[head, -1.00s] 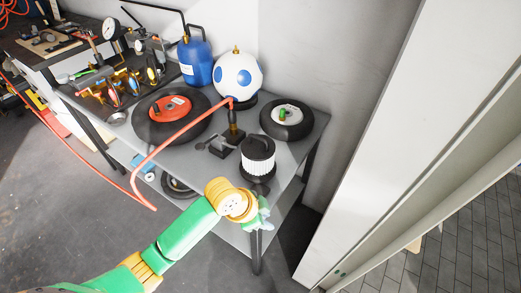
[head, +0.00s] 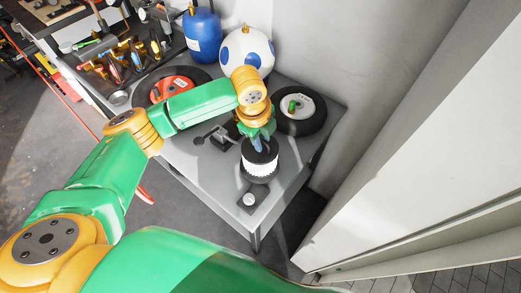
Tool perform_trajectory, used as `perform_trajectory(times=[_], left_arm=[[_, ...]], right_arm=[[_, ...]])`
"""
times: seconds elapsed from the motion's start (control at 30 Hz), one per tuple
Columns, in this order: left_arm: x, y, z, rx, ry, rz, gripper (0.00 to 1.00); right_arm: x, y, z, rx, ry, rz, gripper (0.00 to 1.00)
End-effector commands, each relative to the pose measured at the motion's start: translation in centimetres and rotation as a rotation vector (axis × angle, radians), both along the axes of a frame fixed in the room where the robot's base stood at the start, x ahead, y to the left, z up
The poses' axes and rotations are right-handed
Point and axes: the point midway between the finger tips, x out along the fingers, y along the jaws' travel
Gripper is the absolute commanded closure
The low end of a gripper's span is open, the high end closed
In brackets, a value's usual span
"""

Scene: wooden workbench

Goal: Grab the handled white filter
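The white filter (head: 257,168), a pleated cylinder with a black top, stands upright near the front right of the grey workbench in the head view. My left gripper (head: 260,142) comes down over its top from behind. The fingers reach the black top, where a handle would be, and hide part of it. I cannot tell whether they are closed on it or only around it. My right gripper is not in view.
A wheel with a green-handled hub (head: 300,112) lies right of the filter. A white and blue ball (head: 246,52) and a blue gas canister (head: 203,36) stand behind. A small dark plate with a white disc (head: 249,200) lies in front. A wall closes off the right.

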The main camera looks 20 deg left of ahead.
Motion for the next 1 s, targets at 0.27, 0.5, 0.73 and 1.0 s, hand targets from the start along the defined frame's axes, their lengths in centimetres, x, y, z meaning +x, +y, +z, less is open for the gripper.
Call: perform_trajectory(times=[0.27,0.5,0.73,1.0], left_arm=[[0.4,-0.2,-1.7,-0.001,-0.004,0.000,0.70],[0.4,-0.2,-1.7,-0.001,-0.004,0.000,1.00],[0.4,-0.2,-1.6,-0.001,-0.004,0.000,1.00],[0.4,-0.2,-1.6,-0.002,-0.005,0.001,1.00]], right_arm=[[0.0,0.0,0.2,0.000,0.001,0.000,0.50],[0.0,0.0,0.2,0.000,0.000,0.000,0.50],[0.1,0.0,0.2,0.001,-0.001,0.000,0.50],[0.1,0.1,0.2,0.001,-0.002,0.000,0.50]])
